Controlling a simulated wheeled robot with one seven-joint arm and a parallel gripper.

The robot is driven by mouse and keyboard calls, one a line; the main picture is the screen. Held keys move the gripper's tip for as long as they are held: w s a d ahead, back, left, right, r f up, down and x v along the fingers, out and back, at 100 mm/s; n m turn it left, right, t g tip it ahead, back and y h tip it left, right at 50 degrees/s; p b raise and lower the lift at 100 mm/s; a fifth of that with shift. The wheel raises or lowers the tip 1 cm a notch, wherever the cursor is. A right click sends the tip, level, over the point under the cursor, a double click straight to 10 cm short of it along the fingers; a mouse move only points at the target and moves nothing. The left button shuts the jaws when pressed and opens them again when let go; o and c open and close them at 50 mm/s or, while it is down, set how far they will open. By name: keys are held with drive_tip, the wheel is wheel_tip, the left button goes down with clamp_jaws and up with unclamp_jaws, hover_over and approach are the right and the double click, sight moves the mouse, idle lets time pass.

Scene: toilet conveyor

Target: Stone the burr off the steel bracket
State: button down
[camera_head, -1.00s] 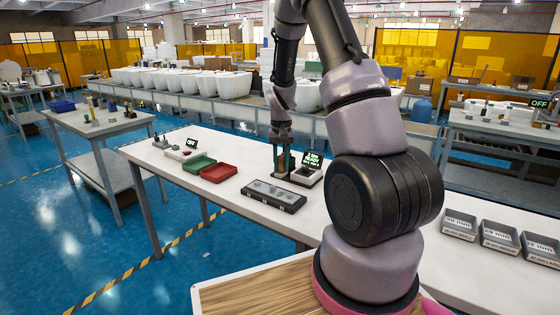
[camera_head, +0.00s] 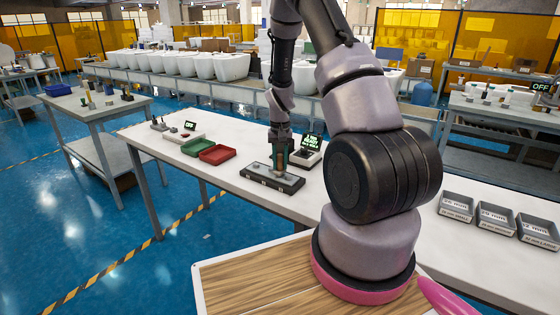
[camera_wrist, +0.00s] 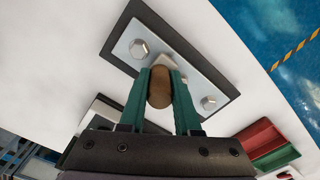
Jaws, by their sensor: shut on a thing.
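The steel bracket (camera_wrist: 194,76) is a light grey plate with hex bolts, lying on a dark fixture block (camera_wrist: 195,53) on the white table. In the head view the same fixture block (camera_head: 290,188) lies at the table's near edge, with my gripper (camera_head: 280,170) pointing down over it. My gripper's green fingers (camera_wrist: 160,95) are shut on a brown round-ended stick (camera_wrist: 159,87), perhaps the stone's handle. It hides the middle of the bracket. I cannot tell whether its lower end touches the plate, and no burr can be made out.
A red tray (camera_head: 217,154) and a green tray (camera_head: 196,146) stand left of the fixture. A small device with a green-lit display (camera_head: 312,142) stands behind it, right. Grey labelled bins (camera_head: 496,218) stand far right. Bare table lies between the fixture and the front-left edge.

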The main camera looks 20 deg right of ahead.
drive_tip(key=shift+f, duration=0.5)
idle(0.7)
drive_tip(key=shift+w+d+r, duration=0.1)
drive_tip(key=shift+w+d, duration=0.3)
drive_tip(key=shift+d, duration=0.2)
drive_tip(key=shift+s+a, duration=0.45)
drive_tip(key=shift+a, duration=0.2)
drive_tip(key=shift+a, duration=0.1)
drive_tip(key=shift+s+a+f, duration=0.2)
drive_tip(key=shift+s+a, duration=0.25)
drive_tip(key=shift+w+d+r, duration=0.1)
drive_tip(key=shift+w+d, duration=0.35)
drive_tip(key=shift+d, duration=0.2)
drive_tip(key=shift+w+d+r, duration=0.1)
drive_tip(key=shift+w+d, duration=0.35)
drive_tip(key=shift+d, duration=0.15)
drive_tip(key=shift+s+a+f, duration=0.1)
drive_tip(key=shift+s+a, duration=0.35)
drive_tip(key=shift+a, duration=0.2)
drive_tip(key=shift+s+a+f, duration=0.1)
drive_tip(key=shift+s+a, duration=0.3)
drive_tip(key=shift+a, duration=0.2)
drive_tip(key=shift+w+d, duration=0.4)
drive_tip(key=shift+d, duration=0.2)
idle(0.4)
